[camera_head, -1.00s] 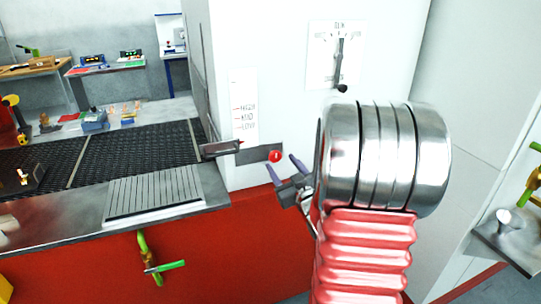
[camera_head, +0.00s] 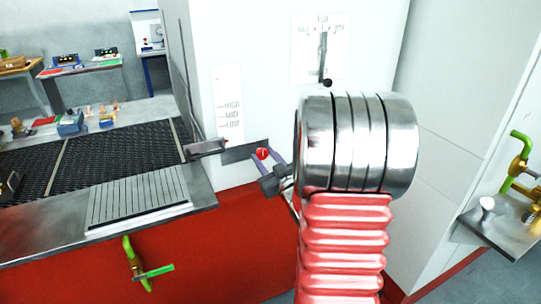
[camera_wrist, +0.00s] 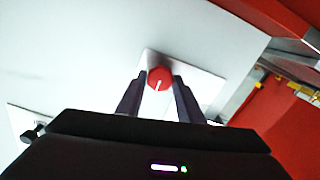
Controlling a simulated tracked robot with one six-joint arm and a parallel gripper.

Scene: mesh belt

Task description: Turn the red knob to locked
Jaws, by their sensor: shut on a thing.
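The red knob (camera_head: 262,153) sits on a grey plate (camera_head: 236,153) on the white machine wall, below the level scale. A white pointer line shows on its face in the wrist view (camera_wrist: 159,78). My gripper (camera_head: 265,160) is at the knob, with one dark finger on each side of it. In the wrist view my gripper (camera_wrist: 159,84) is shut on the knob, with the fingertips against its sides. No locked marking can be read in either view.
A lever with a black ball end (camera_head: 327,83) hangs on a dial plate above right. The mesh belt (camera_head: 120,146) lies left. A green-handled valve (camera_head: 140,268) is on the red front.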

